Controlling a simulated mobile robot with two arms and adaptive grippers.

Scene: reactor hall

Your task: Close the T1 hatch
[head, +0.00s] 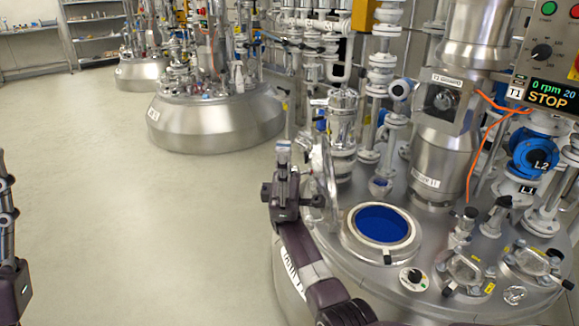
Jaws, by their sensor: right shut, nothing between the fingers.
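The T1 hatch is open. Its round opening (381,223) has a pale rim and shows deep blue inside, on top of the steel T1 vessel. The steel hatch lid (323,165) stands raised, nearly edge-on, at the left of the opening. My right gripper (283,148) is just left of the lid, fingers pointing up, shut and empty. I cannot tell whether it touches the lid. My left arm shows only in part at the left edge; its gripper is out of the picture.
A control box (548,60) reading "0 rpm 20 STOP" hangs at the upper right. A steel motor column (440,150), orange cables, valves and clamps crowd the vessel top. More steel vessels (215,120) stand behind. The floor (150,230) at left is clear.

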